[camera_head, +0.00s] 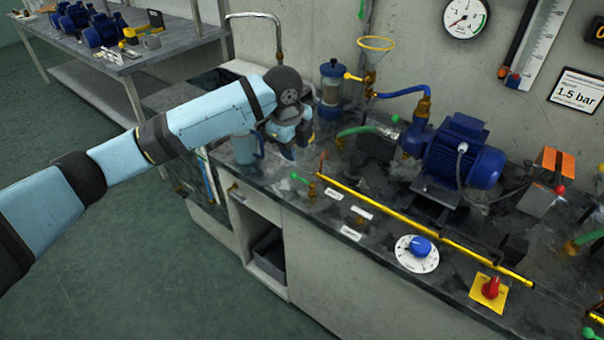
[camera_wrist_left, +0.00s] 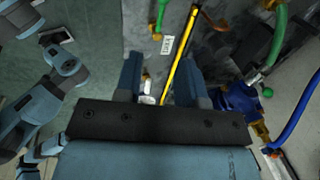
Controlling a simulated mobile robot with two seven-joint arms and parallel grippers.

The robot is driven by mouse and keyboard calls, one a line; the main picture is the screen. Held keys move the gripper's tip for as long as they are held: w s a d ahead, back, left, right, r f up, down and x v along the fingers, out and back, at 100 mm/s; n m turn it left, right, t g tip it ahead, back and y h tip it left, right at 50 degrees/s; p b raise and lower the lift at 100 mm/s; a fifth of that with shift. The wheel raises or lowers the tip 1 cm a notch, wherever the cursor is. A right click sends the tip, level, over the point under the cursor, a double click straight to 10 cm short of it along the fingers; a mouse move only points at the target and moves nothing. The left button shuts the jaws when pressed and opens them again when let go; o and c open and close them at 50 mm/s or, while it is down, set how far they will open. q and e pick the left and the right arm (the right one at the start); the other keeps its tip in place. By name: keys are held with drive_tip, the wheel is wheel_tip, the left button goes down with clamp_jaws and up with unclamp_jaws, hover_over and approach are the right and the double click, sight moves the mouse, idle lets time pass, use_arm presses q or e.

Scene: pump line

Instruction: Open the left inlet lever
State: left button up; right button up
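My left gripper (camera_head: 294,142) is over the left end of the bench, its fingers pointing down. In the left wrist view its two fingers (camera_wrist_left: 158,82) stand apart, so it is open. A small green-handled lever on a brass fitting (camera_head: 301,179) stands near the front left of the bench, just right of and below the gripper. The green handle also shows in the left wrist view (camera_wrist_left: 158,20), beyond the fingers. An orange-brown lever (camera_head: 322,161) stands at the left end of the yellow pipe (camera_head: 400,222), close beside the gripper. No contact can be made out. My right gripper is not seen.
A blue pump (camera_head: 463,152) stands at the middle of the bench. A blue-and-clear jar (camera_head: 331,85) and brass fittings with a blue hose (camera_head: 402,91) are behind the gripper. A blue jug (camera_head: 246,147) is left of it. A blue knob (camera_head: 420,247) and red knob (camera_head: 491,288) are at right.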

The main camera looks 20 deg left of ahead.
sight(300, 180)
use_arm(q)
drive_tip(key=f, duration=0.3)
drive_tip(key=w+f+b, duration=0.1)
drive_tip(key=f, duration=0.3)
drive_tip(key=w+f, duration=0.1)
drive_tip(key=f, duration=0.2)
drive_tip(key=shift+d+f, duration=0.35)
drive_tip(key=shift+f, duration=0.05)
clamp_jaws()
